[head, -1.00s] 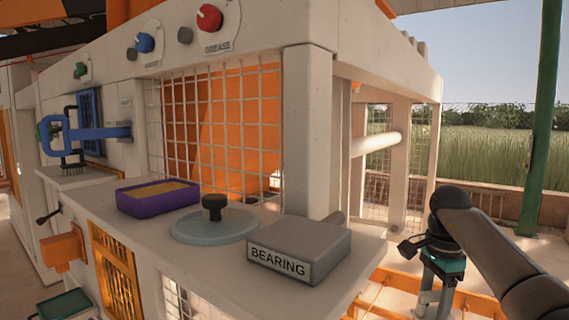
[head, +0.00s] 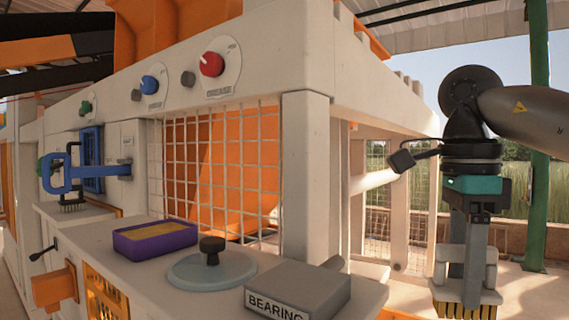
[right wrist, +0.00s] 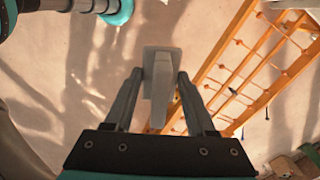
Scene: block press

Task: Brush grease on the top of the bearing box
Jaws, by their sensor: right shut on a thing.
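The grey bearing box (head: 305,284) lies at the right end of the white shelf, its "BEARING" label partly cut off by the bottom edge of the head view. An open purple tub (head: 155,246) holds a yellow mass, and a round pale blue lid (head: 195,273) with a black knob lies between tub and box. My right gripper (head: 467,268) points down, shut on a pale grey brush (head: 465,306) with yellow bristles downward. It hangs right of the shelf, apart from the box. The brush (right wrist: 160,85) also shows between the fingers in the right wrist view. My left gripper is not seen.
A white machine frame with a wire grid (head: 220,170) stands behind the shelf. A red knob (head: 211,64) and a blue knob (head: 150,84) sit above. A blue handle (head: 62,175) juts out at left. An orange lattice (right wrist: 235,60) lies below the right gripper.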

